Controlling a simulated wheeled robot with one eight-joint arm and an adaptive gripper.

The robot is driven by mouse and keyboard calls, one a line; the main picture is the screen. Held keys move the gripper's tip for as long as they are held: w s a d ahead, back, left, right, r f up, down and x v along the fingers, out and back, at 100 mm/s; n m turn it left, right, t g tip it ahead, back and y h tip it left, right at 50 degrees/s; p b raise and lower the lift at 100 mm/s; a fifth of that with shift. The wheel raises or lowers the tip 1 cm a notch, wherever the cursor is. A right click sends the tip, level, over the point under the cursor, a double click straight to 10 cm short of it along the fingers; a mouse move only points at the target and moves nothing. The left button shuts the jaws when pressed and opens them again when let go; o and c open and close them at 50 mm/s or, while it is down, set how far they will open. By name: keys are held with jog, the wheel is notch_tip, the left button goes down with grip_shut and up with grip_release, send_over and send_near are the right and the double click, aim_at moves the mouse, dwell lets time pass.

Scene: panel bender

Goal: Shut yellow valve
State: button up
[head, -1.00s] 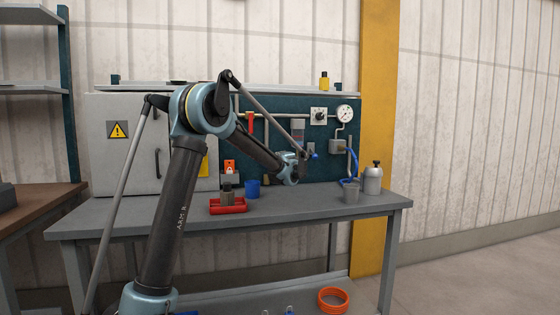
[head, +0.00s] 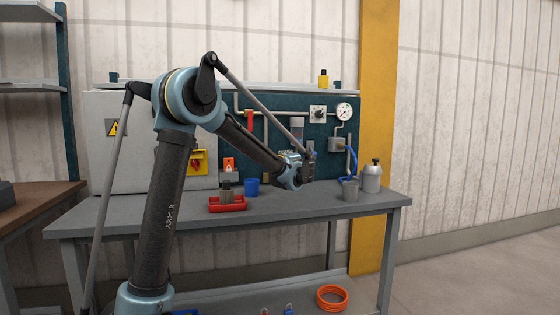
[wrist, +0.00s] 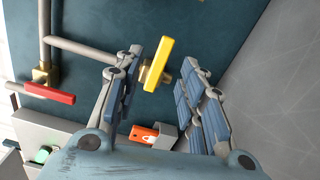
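The yellow valve handle (wrist: 158,63) shows in the wrist view as a short flat bar. It has a brass fitting behind it on the dark teal panel (wrist: 215,25). My gripper (wrist: 163,60) is open, with one finger to each side of the handle. Gaps show between the handle and the fingers in this view; the depth between them is hard to judge. In the head view, my gripper (head: 311,166) is in front of the panel above the bench, and I cannot make out the yellow handle, which seems hidden by my arm.
A red handle (wrist: 48,93) and grey pipes (wrist: 78,49) are left of my gripper. An orange tag (wrist: 153,135) shows below. On the bench are a red tray (head: 227,206), a blue cup (head: 251,187), a grey cup (head: 350,190) and a grey bottle (head: 372,177).

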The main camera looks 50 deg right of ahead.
jog(key=shift+v, duration=1.3)
